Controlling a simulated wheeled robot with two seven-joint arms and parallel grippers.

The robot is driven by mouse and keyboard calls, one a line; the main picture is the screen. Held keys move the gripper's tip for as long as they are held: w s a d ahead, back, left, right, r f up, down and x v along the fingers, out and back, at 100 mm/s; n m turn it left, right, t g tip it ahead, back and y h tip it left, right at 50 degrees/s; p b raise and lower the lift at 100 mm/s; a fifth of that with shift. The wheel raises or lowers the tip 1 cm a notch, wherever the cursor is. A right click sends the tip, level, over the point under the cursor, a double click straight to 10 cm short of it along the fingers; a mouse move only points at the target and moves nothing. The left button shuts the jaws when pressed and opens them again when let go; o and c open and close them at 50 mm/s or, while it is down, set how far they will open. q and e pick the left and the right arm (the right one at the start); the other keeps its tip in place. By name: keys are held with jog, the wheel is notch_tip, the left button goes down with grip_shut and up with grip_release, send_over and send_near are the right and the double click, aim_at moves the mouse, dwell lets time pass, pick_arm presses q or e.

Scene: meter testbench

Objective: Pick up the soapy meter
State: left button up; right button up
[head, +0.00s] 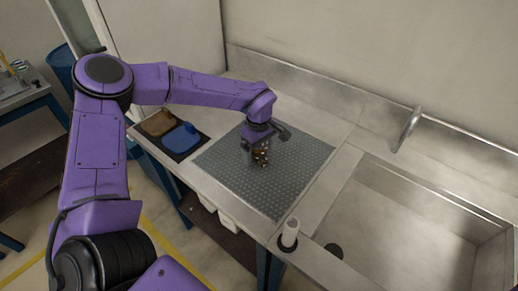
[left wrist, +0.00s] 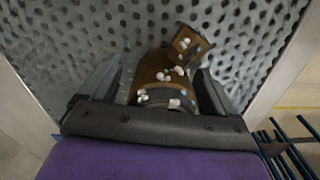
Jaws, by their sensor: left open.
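The soapy meter (head: 261,159) is a small brown piece with white foam blobs, on the grey dimpled mat (head: 290,180) in the head view. In the left wrist view the meter (left wrist: 165,78) shows brown with white suds, lying between my gripper's fingers. My left gripper (head: 258,153) points down over the mat at the meter. In the left wrist view its two dark fingers (left wrist: 160,85) stand open on either side of the meter. Whether they touch it is hard to tell. The gripper partly hides the meter in the head view. My right gripper is not in view.
A dark tray with a brown sponge (head: 158,123) and a blue item (head: 182,138) lies left of the mat. A white cylinder (head: 290,232) stands at the counter's front edge. A steel sink (head: 400,235) with a faucet (head: 406,130) is at right. The mat around the meter is clear.

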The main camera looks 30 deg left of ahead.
pick_arm(q)
jog(key=shift+s+r, duration=0.1)
jog(key=shift+s, duration=0.05)
jog(key=shift+c, duration=0.3)
jog(key=c, duration=1.4)
jog(key=shift+c, duration=0.2)
